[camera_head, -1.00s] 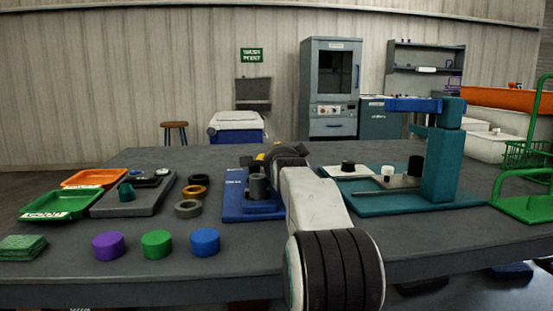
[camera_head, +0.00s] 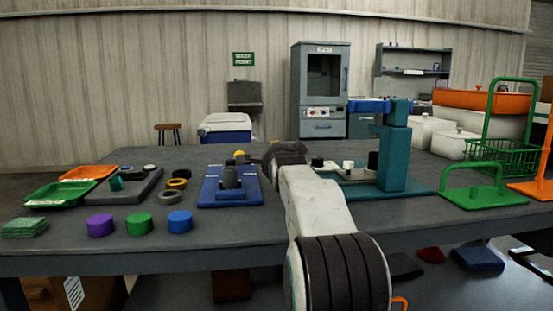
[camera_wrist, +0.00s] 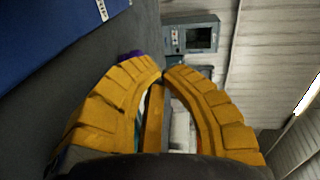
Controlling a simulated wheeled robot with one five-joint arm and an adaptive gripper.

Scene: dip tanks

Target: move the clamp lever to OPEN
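A blue fixture (camera_head: 214,198) stands mid-table with a dark grey cylindrical post (camera_head: 231,178) on it. A yellow knob (camera_head: 239,154) shows just behind the post; it looks like the end of the clamp lever, but the lever's shaft and any OPEN marking cannot be made out. The fixture's blue plate (camera_wrist: 45,35) lies at the upper left there, apart from the fingers.
A teal press stand (camera_head: 393,160) is right of my arm. Grey and brown rings (camera_head: 170,197), purple, green and blue discs (camera_head: 140,224), and green and orange trays (camera_head: 58,193) lie left. A green stand (camera_head: 485,196) is at the right.

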